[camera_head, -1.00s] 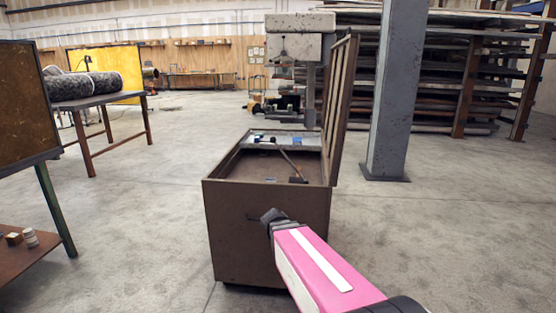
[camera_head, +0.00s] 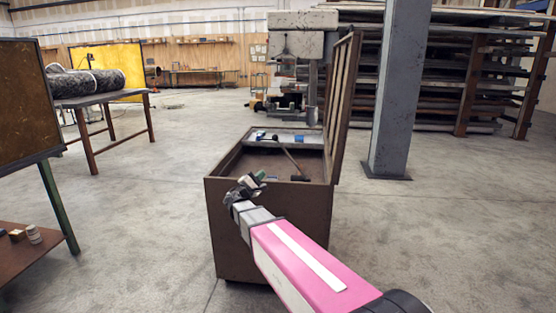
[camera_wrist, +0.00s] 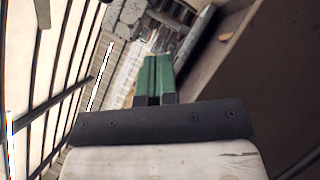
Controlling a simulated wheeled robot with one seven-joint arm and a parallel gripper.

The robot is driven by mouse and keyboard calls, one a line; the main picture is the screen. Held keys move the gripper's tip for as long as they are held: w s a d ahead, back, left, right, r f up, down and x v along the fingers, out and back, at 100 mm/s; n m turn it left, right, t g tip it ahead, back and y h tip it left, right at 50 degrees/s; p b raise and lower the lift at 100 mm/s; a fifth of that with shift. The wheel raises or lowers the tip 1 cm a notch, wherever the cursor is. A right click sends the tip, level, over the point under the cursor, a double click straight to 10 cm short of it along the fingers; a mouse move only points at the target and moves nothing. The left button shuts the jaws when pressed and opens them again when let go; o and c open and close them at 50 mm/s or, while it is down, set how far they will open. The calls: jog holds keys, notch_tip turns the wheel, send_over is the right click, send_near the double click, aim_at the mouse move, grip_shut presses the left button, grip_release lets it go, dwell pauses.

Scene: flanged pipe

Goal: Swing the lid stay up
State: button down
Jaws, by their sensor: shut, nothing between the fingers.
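A brown metal chest (camera_head: 262,230) stands in the middle of the head view. Its ribbed lid (camera_head: 343,105) stands open, upright along the right side. A thin rod (camera_head: 290,158) with a dark block at its lower end slants inside the chest; I cannot tell whether it is the lid stay or a loose tool. My gripper (camera_head: 256,179) is above the chest's near left edge, apart from the rod. In the wrist view its green fingers (camera_wrist: 154,76) are together with nothing between them. My arm hides part of the chest's front.
A tray (camera_head: 285,138) with small items lies at the chest's back. A grey column (camera_head: 398,90) stands right of the lid. Benches with a rolled bundle (camera_head: 85,82) stand at left. The floor around the chest is mostly clear.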

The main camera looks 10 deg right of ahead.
jog(key=s+d+r+x, duration=0.1)
jog(key=s+x, duration=0.1)
jog(key=x, duration=1)
jog(key=shift+w+d+r, duration=0.2)
jog(key=shift+d+r, duration=0.15)
jog(key=shift+r, duration=0.1)
